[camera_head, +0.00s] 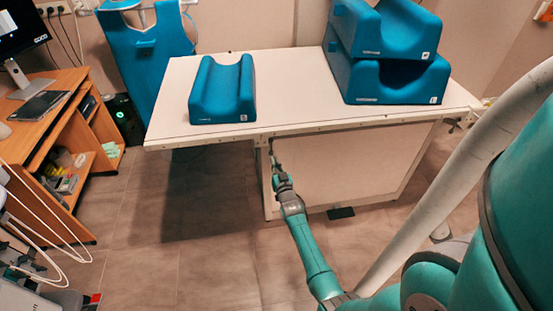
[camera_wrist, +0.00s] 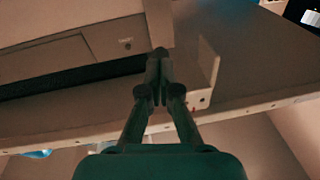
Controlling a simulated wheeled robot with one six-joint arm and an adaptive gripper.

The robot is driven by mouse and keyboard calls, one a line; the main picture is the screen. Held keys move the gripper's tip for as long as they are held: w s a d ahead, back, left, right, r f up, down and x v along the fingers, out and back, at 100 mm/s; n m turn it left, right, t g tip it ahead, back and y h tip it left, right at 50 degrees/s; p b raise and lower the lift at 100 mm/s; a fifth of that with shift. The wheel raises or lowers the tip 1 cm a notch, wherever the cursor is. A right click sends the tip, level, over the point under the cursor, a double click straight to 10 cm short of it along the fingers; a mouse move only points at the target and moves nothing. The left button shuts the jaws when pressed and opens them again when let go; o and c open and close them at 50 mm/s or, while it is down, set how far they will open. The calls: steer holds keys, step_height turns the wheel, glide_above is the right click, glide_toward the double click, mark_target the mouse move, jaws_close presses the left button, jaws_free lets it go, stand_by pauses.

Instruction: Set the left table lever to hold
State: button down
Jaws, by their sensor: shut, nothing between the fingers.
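The white table (camera_head: 300,75) stands in the middle of the head view, with its front rail facing me. My gripper (camera_head: 274,160) is just below this rail, left of the table's middle, with its fingers pointing up. In the wrist view my gripper (camera_wrist: 158,62) has its two fingers together with nothing held. Beside the fingertips on the right is a pale flat bracket-like piece (camera_wrist: 208,72) with a small red mark near its base. I cannot tell whether this is the left lever, nor its setting. Contact with the fingers is unclear.
A blue cushion (camera_head: 222,90) lies on the table's left, and stacked blue cushions (camera_head: 395,78) on its right. A wooden desk (camera_head: 50,125) stands at the left, with a blue apron (camera_head: 150,50) behind. The floor (camera_head: 165,235) between desk and table is clear.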

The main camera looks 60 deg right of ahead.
steer(key=shift+w+d+f, duration=0.4)
steer(key=shift+w+d, duration=0.1)
steer(key=shift+d, duration=0.05)
steer(key=shift+d, duration=0.1)
stand_by(0.4)
